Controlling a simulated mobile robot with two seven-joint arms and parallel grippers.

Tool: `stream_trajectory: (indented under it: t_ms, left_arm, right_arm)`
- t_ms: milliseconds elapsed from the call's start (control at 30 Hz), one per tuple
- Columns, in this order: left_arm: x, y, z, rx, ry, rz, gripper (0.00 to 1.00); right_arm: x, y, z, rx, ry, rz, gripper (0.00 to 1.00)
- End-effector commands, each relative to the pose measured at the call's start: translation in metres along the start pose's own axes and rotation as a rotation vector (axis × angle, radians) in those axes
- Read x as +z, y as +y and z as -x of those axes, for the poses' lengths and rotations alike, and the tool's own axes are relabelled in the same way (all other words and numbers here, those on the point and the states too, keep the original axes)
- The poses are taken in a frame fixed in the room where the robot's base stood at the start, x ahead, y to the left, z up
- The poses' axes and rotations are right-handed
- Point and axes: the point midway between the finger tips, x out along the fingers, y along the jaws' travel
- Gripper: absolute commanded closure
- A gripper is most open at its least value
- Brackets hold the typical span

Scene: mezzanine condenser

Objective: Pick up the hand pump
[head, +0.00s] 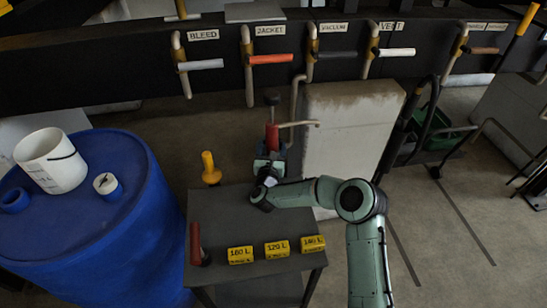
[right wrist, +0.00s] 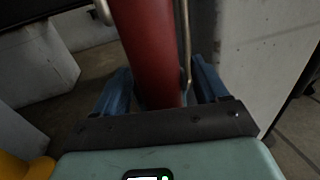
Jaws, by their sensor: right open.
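The hand pump, as I take it, is the upright red cylinder (head: 272,136) with a dark handle on top, beyond the far edge of the small grey table. A thin pipe sticks out to its right. My right gripper (head: 270,152) is at its lower part, and the pump's foot is hidden behind the gripper. In the right wrist view the red cylinder (right wrist: 147,45) stands between the two blue fingers (right wrist: 160,88). The fingers are apart, with a gap showing on the right; contact on the left is unclear. My left gripper is out of view.
A blue drum (head: 110,240) carries a white bucket (head: 50,160). A pale block (head: 345,150) stands close right of the pump. Labelled valve handles (head: 271,59) line the back.

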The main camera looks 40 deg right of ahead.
Motion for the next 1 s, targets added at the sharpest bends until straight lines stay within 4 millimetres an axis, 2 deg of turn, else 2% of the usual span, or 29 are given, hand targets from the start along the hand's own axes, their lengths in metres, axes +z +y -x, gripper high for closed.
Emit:
stream_trajectory:
  t_ms: [167, 200, 267, 400, 433, 767, 1000]
  left_arm:
    - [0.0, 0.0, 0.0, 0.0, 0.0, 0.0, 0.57]
    - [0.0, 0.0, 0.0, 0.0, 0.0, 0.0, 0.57]
    - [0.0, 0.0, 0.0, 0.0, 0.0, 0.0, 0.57]
    - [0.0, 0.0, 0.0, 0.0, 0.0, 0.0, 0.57]
    - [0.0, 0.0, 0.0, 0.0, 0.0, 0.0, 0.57]
    - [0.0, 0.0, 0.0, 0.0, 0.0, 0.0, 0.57]
    - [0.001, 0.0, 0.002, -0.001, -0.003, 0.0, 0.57]
  right_arm:
    - [0.0, 0.0, 0.0, 0.001, 0.001, 0.001, 0.27]
    - [0.0, 0.0, 0.0, 0.001, 0.001, 0.001, 0.3]
    - [0.0, 0.0, 0.0, 0.001, 0.001, 0.001, 0.5]
    - [0.0, 0.0, 0.0, 0.001, 0.001, 0.001, 0.95]
    - [0.0, 0.0, 0.0, 0.001, 0.001, 0.001, 1.0]
    - [0.005, 0.001, 0.0, 0.0, -0.005, -0.001, 1.0]
    - [0.027, 0.0, 0.0, 0.0, -0.008, 0.0, 1.0]
